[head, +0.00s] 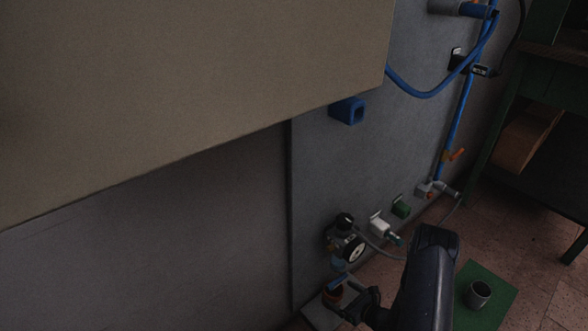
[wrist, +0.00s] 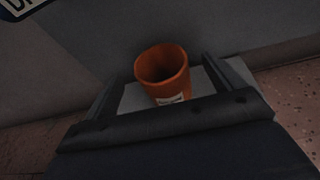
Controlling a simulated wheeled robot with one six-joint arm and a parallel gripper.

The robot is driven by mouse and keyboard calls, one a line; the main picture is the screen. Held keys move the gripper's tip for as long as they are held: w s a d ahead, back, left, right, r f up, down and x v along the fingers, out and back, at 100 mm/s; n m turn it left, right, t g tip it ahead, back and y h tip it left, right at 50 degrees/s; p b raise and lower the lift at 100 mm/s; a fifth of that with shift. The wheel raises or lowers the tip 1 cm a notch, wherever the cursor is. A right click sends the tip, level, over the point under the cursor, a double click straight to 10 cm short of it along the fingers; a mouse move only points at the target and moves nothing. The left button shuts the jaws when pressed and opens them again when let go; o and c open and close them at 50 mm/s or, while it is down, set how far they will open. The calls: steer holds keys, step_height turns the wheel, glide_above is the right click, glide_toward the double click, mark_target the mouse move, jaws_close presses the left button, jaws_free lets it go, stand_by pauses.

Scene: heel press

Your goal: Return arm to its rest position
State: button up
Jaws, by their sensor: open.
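My gripper (wrist: 160,70) is open, with one dark finger on each side of an orange cup (wrist: 163,78) in the wrist view. The cup is upright, open at the top, with a pale label on its front. It stands on a light grey plate (wrist: 130,102) by the wall. Gaps show between the cup and both fingers in the picture; I cannot tell their depth. In the head view my gripper (head: 350,301) is low, near the bottom edge, and partly hidden by my dark arm.
A grey wall panel (head: 350,165) carries a pressure gauge unit (head: 348,243), a blue fitting (head: 347,111), a blue hose (head: 430,94) and valves. A beige box-like surface (head: 180,90) overhangs at upper left. A grey mug (head: 478,293) stands on a green mat (head: 492,275) at right.

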steer(key=b+x, duration=0.1)
steer(key=x, duration=0.5)
steer(key=shift+w+a+f+b, duration=0.1)
steer(key=shift+a+b, duration=0.05)
steer(key=shift+b, duration=0.25)
